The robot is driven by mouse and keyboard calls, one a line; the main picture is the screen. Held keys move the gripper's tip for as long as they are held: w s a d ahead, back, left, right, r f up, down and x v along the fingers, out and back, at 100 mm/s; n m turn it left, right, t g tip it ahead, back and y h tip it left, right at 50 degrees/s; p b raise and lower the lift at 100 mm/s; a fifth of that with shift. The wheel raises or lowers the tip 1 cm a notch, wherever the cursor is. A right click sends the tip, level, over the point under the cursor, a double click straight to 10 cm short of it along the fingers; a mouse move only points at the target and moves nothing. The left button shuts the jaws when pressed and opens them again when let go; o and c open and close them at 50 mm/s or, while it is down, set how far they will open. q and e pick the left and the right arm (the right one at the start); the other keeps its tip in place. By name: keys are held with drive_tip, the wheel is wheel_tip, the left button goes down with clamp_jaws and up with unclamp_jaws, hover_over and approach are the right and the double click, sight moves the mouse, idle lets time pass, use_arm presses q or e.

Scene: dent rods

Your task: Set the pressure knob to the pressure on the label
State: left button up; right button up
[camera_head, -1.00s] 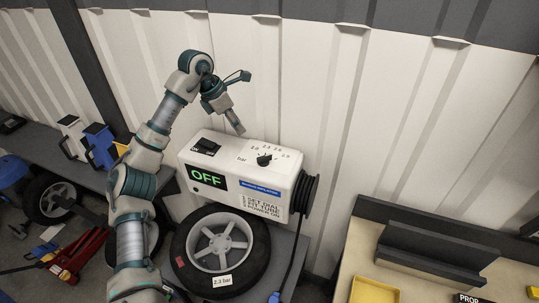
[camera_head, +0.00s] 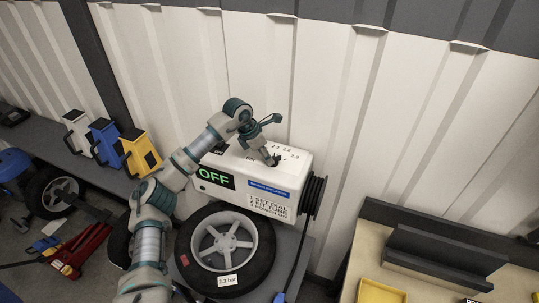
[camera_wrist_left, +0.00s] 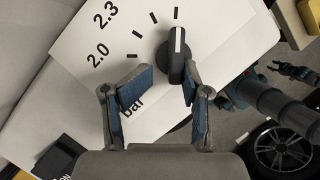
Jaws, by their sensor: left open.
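The black pressure knob (camera_wrist_left: 178,58) sits on the white dial plate of the compressor box (camera_head: 300,166). Its white pointer line aims at a tick past the printed 2.3 and 2.0 marks. My left gripper (camera_wrist_left: 163,88) is open in the left wrist view; its right finger is close beside the knob's lower end, its left finger is apart from it. Whether they touch is unclear. In the head view the left gripper (camera_head: 271,160) is over the dial and hides much of it. The label (camera_head: 228,281) on the tire reads 2.3 bar. The display (camera_head: 214,177) reads OFF.
Yellow and blue cases (camera_head: 141,152) stand at left. A dark, claw-like part, perhaps my right gripper (camera_wrist_left: 297,72), shows at right in the wrist view.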

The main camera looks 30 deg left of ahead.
sight(275, 158)
use_arm(q)
drive_tip(key=shift+a+f, duration=0.25)
drive_tip(key=shift+a, duration=0.15)
drive_tip(key=shift+o, duration=1.2)
drive_tip(key=d, duration=0.2)
drive_tip(key=d+r, duration=0.1)
drive_tip(key=shift+s+d, duration=0.15)
drive_tip(key=shift+d, duration=0.25)
clamp_jaws()
drive_tip(key=shift+d, duration=0.2)
drive_tip(key=shift+w+a+f, duration=0.1)
drive_tip(key=shift+w+f, duration=0.1)
drive_tip(key=shift+w, duration=0.1)
drive_tip(key=shift+a, duration=0.55)
drive_tip(key=shift+d, duration=0.15)
use_arm(e)
drive_tip(key=shift+w+d+f, duration=0.1)
drive_tip(key=shift+d, duration=0.2)
